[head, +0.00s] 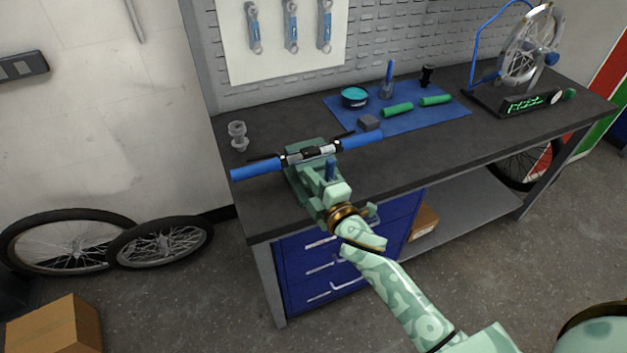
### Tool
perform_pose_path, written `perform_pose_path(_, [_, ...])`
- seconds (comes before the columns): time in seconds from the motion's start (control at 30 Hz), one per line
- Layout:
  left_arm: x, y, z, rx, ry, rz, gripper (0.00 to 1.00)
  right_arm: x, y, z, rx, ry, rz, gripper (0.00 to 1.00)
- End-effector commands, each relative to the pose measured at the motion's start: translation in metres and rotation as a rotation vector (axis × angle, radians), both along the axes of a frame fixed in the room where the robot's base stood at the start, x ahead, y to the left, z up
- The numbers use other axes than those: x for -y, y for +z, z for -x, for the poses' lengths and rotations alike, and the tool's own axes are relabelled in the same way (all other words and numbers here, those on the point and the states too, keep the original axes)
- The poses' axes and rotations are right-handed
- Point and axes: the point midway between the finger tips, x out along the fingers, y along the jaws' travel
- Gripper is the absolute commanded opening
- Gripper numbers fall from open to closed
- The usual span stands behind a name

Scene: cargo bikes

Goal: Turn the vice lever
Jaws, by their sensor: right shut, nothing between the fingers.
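The green vice (301,185) stands at the front edge of the dark workbench. A handlebar with blue grips (256,169) lies across its top. A small upright blue piece (331,167), which may be the end of the vice lever, shows at the vice's right side. My right gripper (336,192), pale green with a gold wrist ring, is at the front of the vice, right by the blue piece. It is shut and empty, and it hides part of the vice front. I cannot tell whether it touches the lever. My left gripper is out of view.
A blue mat (440,115) on the bench holds green grips (397,110), a teal tin (355,97) and small items. A wheel truing stand (527,60) is at the right end. A metal part (238,136) stands left of the vice. Blue drawers (310,265) are below.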

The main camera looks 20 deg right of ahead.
Motion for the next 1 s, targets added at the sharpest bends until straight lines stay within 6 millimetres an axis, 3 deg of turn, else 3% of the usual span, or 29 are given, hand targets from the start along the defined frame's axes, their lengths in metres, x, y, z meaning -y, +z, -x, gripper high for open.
perform_pose_path(0.07, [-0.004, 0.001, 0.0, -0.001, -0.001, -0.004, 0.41, 0.001, 0.0, 0.001, -0.002, 0.0, 0.0, 0.0])
perform_pose_path(0.27, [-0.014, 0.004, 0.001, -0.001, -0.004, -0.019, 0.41, 0.004, -0.001, 0.029, -0.003, 0.001, -0.001, 0.0])
perform_pose_path(0.5, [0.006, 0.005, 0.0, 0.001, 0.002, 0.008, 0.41, 0.009, -0.002, 0.068, -0.003, 0.002, -0.002, 0.0])
perform_pose_path(0.63, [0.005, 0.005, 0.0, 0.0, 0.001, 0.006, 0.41, 0.012, -0.002, 0.087, -0.003, 0.001, -0.002, 0.0])
perform_pose_path(0.9, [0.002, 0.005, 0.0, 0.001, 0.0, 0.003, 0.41, 0.014, -0.001, 0.098, -0.002, 0.002, -0.008, 0.0])
perform_pose_path(1.0, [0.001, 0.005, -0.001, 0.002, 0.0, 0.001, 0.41, 0.016, -0.009, 0.098, -0.04, -0.007, -0.11, 0.0])
